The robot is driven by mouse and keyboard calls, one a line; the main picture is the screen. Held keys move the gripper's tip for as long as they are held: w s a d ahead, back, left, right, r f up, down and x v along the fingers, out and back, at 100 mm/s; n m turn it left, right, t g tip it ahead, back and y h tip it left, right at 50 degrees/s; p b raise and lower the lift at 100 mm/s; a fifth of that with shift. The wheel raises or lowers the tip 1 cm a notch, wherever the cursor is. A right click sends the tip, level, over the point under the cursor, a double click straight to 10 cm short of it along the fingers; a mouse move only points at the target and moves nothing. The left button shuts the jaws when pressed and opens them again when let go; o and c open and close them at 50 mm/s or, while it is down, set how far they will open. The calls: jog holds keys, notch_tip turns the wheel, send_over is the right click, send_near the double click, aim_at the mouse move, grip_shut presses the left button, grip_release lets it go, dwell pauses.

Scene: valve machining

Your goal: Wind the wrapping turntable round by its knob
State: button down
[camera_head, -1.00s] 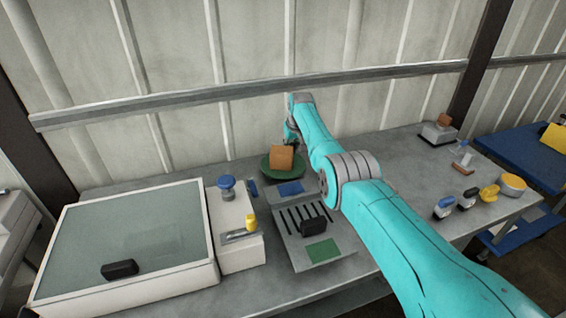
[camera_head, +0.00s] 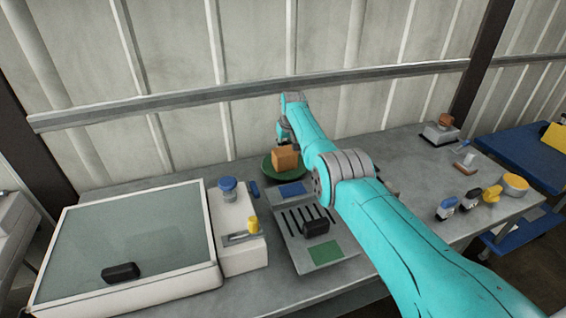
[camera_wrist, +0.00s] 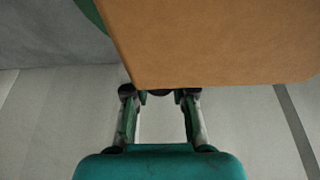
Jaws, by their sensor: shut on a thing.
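The green turntable (camera_head: 283,181) sits at the back of the bench, with a brown box (camera_head: 285,159) standing on it. My gripper (camera_head: 286,140) is at the far side of the turntable, behind the box and partly hidden in the head view. In the wrist view the box (camera_wrist: 220,42) fills the upper part, and a sliver of turntable (camera_wrist: 89,12) shows at its left. My gripper's fingers (camera_wrist: 160,94) are closed in on a small dark piece just beyond the box's edge. It appears to be the knob, mostly hidden by the box.
A white-framed glass-topped case (camera_head: 130,235) and a white unit with a blue knob (camera_head: 228,190) stand left. A slotted grey panel (camera_head: 312,240) lies in front of the turntable. The wall is close behind.

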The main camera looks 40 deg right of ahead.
aim_at(270, 156)
jog(key=shift+s+a+f, duration=0.1)
jog(key=shift+a+f, duration=0.05)
jog(key=shift+f, duration=0.05)
jog(key=shift+w+a, duration=0.4)
jog(key=shift+a, duration=0.35)
jog(key=shift+a, duration=0.15)
jog(key=shift+w+a+f, duration=0.1)
jog(key=shift+a, duration=0.1)
jog(key=shift+w+a, duration=0.15)
jog(key=shift+a, duration=0.55)
jog(key=shift+a, duration=0.65)
jog(key=shift+a+r, duration=0.2)
jog(key=shift+a, duration=0.15)
jog(key=shift+a, duration=0.15)
